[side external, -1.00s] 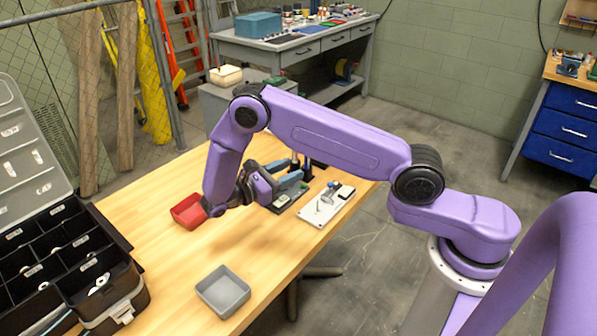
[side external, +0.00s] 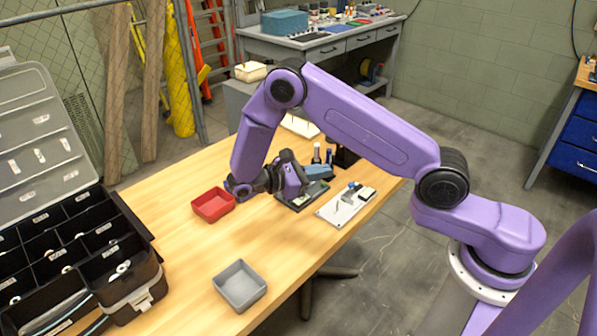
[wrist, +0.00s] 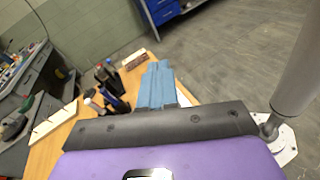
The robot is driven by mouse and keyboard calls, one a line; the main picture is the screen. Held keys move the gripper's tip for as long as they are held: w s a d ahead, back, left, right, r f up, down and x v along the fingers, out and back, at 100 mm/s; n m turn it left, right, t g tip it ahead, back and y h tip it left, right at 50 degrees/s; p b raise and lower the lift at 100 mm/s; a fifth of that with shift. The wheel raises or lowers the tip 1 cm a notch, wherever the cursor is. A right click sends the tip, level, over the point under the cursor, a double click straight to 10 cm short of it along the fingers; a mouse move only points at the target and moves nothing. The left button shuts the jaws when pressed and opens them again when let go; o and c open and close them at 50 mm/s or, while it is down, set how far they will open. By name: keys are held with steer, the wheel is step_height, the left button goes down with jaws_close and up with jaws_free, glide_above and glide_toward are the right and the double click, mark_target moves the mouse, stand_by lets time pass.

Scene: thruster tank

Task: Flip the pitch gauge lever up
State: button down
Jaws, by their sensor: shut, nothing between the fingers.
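My gripper (side external: 318,172) is above the wooden table in the side view. Its blue fingers are together and empty, pointing right over a dark, flat device (side external: 297,199) that they and the wrist partly hide. In the wrist view the shut blue fingers (wrist: 157,85) point away over the table. A white plate (side external: 335,213) with a thin upright pin, a small blue part (side external: 354,187) and a black block (side external: 367,193) lies just right of the dark device, apart from the fingers. I cannot tell which of these is the pitch gauge, and its lever is not clear.
Bottles (side external: 316,154) and a black stand (side external: 345,158) stand close behind the fingers. A red tray (side external: 213,205) and grey tray (side external: 239,286) are left and front. A compartment case (side external: 150,285) fills the left end. The table's middle is bare.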

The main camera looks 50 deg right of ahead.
steer(key=w+r+m+t+y, duration=0.2)
steer(key=w+r+m+y, duration=0.1)
steer(key=w+m+y, duration=0.45)
steer(key=w+r+m+t+y, duration=0.2)
steer(key=w+r+m+y, duration=0.15)
steer(key=w+y, duration=0.55)
steer(key=shift+h, duration=0.55)
steer(key=f, duration=0.5)
steer(key=s+f, duration=0.1)
steer(key=f, duration=0.3)
steer(key=s+f, duration=0.1)
steer(key=f, duration=0.4)
steer(key=shift+f, duration=0.3)
steer(key=shift+a+f+h, duration=0.1)
steer(key=shift+a+h, duration=0.15)
steer(key=shift+h, duration=0.05)
steer(key=shift+a+h, duration=0.2)
steer(key=shift+h, duration=0.1)
steer(key=shift+a+f+h, duration=1)
steer(key=shift+a+f, duration=0.05)
steer(key=shift+a, duration=0.2)
